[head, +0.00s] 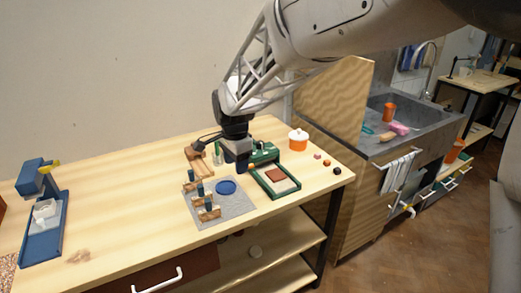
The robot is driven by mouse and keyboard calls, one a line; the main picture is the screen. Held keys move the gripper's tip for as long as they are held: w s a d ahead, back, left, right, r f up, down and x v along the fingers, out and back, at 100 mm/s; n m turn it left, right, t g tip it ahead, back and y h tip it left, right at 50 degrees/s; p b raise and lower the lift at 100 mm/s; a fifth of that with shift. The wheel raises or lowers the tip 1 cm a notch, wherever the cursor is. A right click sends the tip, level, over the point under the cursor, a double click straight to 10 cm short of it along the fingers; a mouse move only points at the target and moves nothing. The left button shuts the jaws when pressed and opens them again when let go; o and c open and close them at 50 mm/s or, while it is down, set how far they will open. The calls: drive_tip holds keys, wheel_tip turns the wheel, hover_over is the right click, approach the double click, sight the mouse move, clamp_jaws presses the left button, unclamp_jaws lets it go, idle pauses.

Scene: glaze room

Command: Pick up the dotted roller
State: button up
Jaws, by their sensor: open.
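My gripper (241,168) hangs over the back of the grey mat (233,207) on the wooden table, pointing down, with its fingers small and dark. It looks open, and I see nothing held in it. Several small dark-blue upright pieces with light wooden blocks (209,214) stand along the left side of the mat, left of and nearer than my gripper. I cannot make out dots on any of them, so I cannot tell which thing is the dotted roller. My gripper hides part of what lies behind it.
A blue disc (226,187) lies on the mat. A green-framed tray (291,191) is to its right, with a wooden rack (196,166) behind left. A white-and-orange pot (298,140) stands at the back right. A blue stand (43,221) is far left. The table's left middle is mostly clear.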

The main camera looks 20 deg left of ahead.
drive_tip(key=m, duration=0.1)
hover_over(200, 186)
drive_tip(key=f, duration=0.6)
drive_tip(key=shift+a, duration=0.2)
drive_tip(key=shift+f, duration=1.3)
drive_tip(key=shift+d, duration=0.1)
drive_tip(key=shift+w+d+f, duration=0.1)
drive_tip(key=shift+f, duration=2.5)
drive_tip(key=c, duration=1)
drive_tip(key=shift+o, duration=0.2)
